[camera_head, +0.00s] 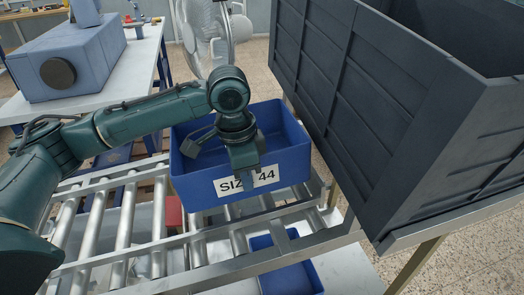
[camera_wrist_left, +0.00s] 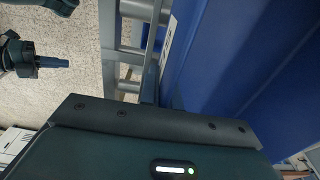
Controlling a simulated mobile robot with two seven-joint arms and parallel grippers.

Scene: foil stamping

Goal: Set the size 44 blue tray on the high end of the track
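The size 44 blue tray (camera_head: 285,180) has a white label on its near wall, reading SIZE 44 and partly covered by my gripper. It appears at the right part of the metal roller track (camera_head: 125,235); I cannot tell if it rests on the rollers or is just above them. My left gripper (camera_head: 246,172) points down over the near wall and is closed on its rim, with one finger outside over the label. In the left wrist view the tray (camera_wrist_left: 235,50) fills the right side. My right gripper (camera_wrist_left: 50,62) shows at the left of that view, its finger gap unclear.
A large dark crate (camera_head: 370,110) stands close to the tray on the right. Another blue tray (camera_head: 290,275) lies below the track. A blue-grey machine (camera_head: 90,60) sits on a white table at the left. A fan (camera_head: 208,35) stands behind.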

